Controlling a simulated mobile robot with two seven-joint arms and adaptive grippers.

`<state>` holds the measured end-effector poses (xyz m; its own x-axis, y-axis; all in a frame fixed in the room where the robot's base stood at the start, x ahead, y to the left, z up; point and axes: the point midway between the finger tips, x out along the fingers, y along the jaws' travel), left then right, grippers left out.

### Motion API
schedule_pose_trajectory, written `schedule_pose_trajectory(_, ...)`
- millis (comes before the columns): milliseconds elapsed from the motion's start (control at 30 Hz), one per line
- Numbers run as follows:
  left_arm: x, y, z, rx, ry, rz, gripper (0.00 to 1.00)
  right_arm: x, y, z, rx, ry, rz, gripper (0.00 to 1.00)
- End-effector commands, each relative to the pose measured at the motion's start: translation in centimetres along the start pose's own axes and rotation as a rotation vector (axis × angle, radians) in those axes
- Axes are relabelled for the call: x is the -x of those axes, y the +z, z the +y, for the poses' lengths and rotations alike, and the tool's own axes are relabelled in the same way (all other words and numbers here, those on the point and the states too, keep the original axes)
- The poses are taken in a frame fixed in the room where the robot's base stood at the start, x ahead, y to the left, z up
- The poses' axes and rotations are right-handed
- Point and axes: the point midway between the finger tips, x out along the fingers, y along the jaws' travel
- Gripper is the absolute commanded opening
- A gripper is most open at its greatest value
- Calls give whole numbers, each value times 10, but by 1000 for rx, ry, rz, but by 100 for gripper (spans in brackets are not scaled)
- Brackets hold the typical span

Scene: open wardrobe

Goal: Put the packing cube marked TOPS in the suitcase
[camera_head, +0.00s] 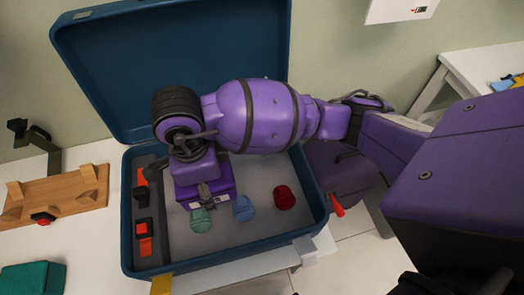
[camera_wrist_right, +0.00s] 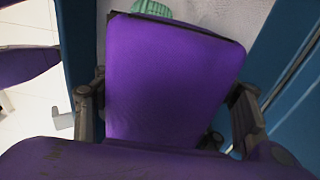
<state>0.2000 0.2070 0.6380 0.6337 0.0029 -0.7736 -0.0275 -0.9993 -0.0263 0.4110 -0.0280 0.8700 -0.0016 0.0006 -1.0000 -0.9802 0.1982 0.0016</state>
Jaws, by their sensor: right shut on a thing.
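The blue suitcase (camera_head: 128,215) lies open, its lid raised at the back. My right arm reaches over it from the right. My right gripper (camera_head: 205,188) is shut on a purple packing cube (camera_head: 222,187), inside the suitcase outline at the left of its grey interior. A small pale label shows at the cube's front, too small to read. In the right wrist view the cube (camera_wrist_right: 175,80) fills the space between the two fingers of the gripper (camera_wrist_right: 165,112). Whether the cube touches the suitcase floor cannot be told. My left gripper is not in view.
Rolled green (camera_head: 200,220), blue (camera_head: 243,208) and red (camera_head: 284,197) items lie in the suitcase near the cube. A wooden rack (camera_head: 60,193) and a teal box (camera_head: 33,278) stand left. The suitcase's right interior has bare floor.

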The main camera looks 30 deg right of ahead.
Motion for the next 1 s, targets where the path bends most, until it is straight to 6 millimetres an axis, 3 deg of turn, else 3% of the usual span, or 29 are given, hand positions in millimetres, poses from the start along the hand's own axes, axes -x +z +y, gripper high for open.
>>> schedule_pose_trajectory(200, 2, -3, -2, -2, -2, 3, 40, -22, -26, -50, -7, -4, 2, 33)
schedule_pose_trajectory(433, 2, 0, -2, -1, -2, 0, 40, -61, -44, -86, -3, -2, 0, 33)
schedule_pose_trajectory(767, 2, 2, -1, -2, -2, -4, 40, -84, -52, -104, -1, -3, -1, 33)
schedule_pose_trajectory(1000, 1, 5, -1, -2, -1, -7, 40, -117, -54, -106, 0, -2, -1, 33)
